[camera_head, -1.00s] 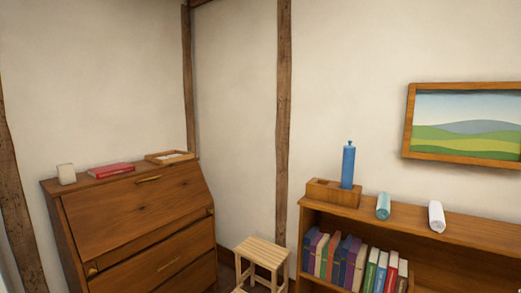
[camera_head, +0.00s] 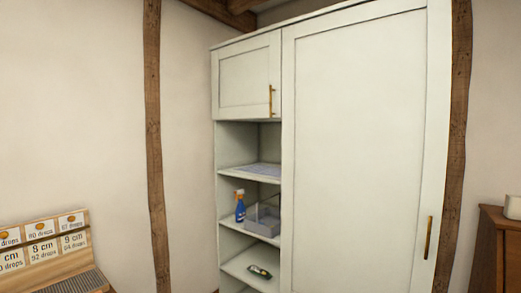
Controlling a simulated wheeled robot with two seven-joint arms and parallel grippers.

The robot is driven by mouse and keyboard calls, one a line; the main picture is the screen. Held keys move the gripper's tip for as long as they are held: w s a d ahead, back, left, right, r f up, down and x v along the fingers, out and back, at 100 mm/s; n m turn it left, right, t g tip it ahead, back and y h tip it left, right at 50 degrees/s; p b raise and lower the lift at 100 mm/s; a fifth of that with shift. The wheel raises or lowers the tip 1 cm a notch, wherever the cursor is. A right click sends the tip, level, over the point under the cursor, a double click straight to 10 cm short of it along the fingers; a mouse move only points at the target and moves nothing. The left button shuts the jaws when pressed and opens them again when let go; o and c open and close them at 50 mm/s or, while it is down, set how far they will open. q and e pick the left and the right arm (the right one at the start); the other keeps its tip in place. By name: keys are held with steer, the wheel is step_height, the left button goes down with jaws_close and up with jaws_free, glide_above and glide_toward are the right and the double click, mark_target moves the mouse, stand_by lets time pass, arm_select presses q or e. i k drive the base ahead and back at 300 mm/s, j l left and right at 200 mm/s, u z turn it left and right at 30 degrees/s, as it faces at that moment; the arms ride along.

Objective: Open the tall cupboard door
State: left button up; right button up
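The tall cupboard door (camera_head: 358,150) is a large pale panel on the right part of a white cupboard. It looks shut. Its vertical brass handle (camera_head: 428,237) is low near the door's right edge. The bottom of the door is cut off by the frame. Neither of my grippers shows in the head view.
Left of the tall door, a small upper door (camera_head: 247,77) with a brass handle is shut above open shelves (camera_head: 243,225). The shelves hold a blue spray bottle (camera_head: 240,206), a grey bin (camera_head: 264,217) and a small dark green object (camera_head: 260,271). A wooden cabinet (camera_head: 498,250) stands at the right.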

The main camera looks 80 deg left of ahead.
mark_target(366, 88)
steer(key=u, duration=2)
steer(key=i+z, duration=0.1)
steer(key=z, duration=0.25)
